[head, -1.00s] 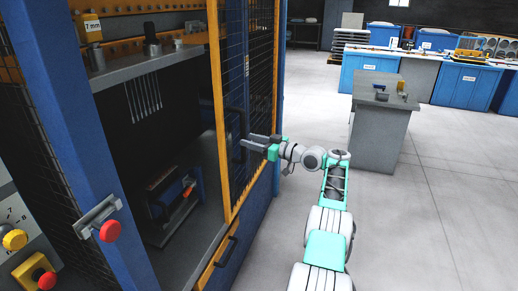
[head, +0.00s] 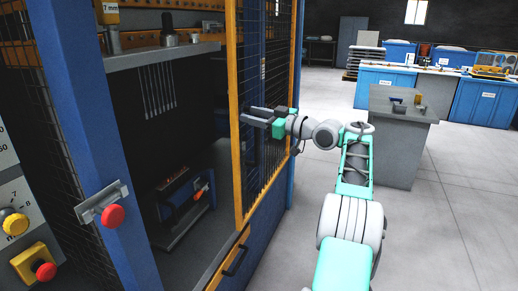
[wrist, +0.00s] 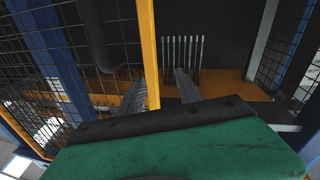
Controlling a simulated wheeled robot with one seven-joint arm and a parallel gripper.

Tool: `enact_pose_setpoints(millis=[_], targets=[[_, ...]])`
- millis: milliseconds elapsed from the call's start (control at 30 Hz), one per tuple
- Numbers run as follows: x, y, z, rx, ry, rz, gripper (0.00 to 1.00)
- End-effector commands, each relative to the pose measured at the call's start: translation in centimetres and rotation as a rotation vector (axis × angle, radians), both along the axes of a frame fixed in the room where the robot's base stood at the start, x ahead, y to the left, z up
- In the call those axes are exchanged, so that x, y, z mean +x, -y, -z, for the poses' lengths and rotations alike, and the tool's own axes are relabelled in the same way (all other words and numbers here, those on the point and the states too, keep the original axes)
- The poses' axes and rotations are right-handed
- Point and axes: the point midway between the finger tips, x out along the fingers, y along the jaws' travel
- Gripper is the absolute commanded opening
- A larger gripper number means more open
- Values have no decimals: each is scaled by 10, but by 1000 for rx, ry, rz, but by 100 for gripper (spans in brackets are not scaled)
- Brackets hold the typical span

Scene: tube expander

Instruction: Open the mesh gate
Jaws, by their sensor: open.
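The mesh gate (head: 236,160) has an orange frame with dark wire mesh. It stands across the right part of the blue machine's front, and the bay left of it is uncovered. My gripper (head: 245,113) is open and level, its fingers in front of the gate near its left orange post. In the wrist view, the orange post (wrist: 149,50) appears between the fingers of my gripper (wrist: 158,76). Contact cannot be told. In the head view, my fingers largely hide the handle area.
The machine's blue corner post (head: 90,110) carries a red button (head: 112,215). A lower drawer handle (head: 236,261) juts out below the gate.

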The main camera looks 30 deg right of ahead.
Motion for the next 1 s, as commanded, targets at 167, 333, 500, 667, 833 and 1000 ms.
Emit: enact_pose_setpoints(millis=[167,333,500,667,833,1000], targets=[[-4,-2,24,108,-35,144,41],[-5,35,107,214,-116,317,41],[-2,62,115,159,-67,416,41],[23,60,115,156,-70,410,41],[55,60,114,157,-69,410,41],[72,60,115,157,-69,412,41]])
